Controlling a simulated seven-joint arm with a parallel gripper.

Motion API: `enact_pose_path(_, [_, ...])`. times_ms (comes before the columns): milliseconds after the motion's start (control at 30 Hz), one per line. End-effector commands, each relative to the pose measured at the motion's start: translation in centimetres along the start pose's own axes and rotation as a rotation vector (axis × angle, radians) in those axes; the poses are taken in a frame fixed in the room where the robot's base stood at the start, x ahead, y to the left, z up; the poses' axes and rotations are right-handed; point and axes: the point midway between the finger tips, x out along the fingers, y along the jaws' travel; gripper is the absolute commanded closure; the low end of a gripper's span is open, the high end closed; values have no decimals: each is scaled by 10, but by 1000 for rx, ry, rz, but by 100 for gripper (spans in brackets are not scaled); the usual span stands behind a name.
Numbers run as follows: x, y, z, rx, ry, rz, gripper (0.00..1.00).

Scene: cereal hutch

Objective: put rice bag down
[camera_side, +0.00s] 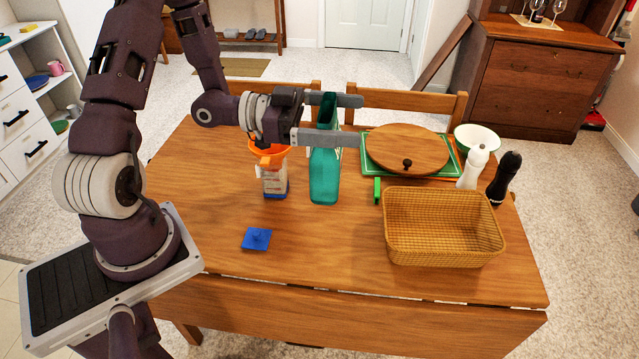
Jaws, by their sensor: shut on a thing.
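The rice bag appears to be the tall teal bag (325,175) near the middle of the table (320,265). It is close to upright, and its narrow top rises between the fingers of my gripper (335,119). My gripper reaches in from the left with its fingers level and closed on the bag's upper part. The near finger hides some of the bag. I cannot tell whether the bag's base touches the table or hangs just above it.
A container (275,182) with an orange funnel (268,153) stands just left of the bag. A blue lid (256,239) lies nearer. A wicker basket (442,252), green board (379,167), wooden lid (408,147), bowl (477,136) and white (473,167) and black (504,178) mills fill the right.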

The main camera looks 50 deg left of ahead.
Motion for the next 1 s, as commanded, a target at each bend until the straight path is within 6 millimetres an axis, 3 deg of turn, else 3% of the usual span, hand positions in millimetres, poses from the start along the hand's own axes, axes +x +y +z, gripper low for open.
enact_pose_path(1000, [0, 1, 168, -1, 1, 1, 78])
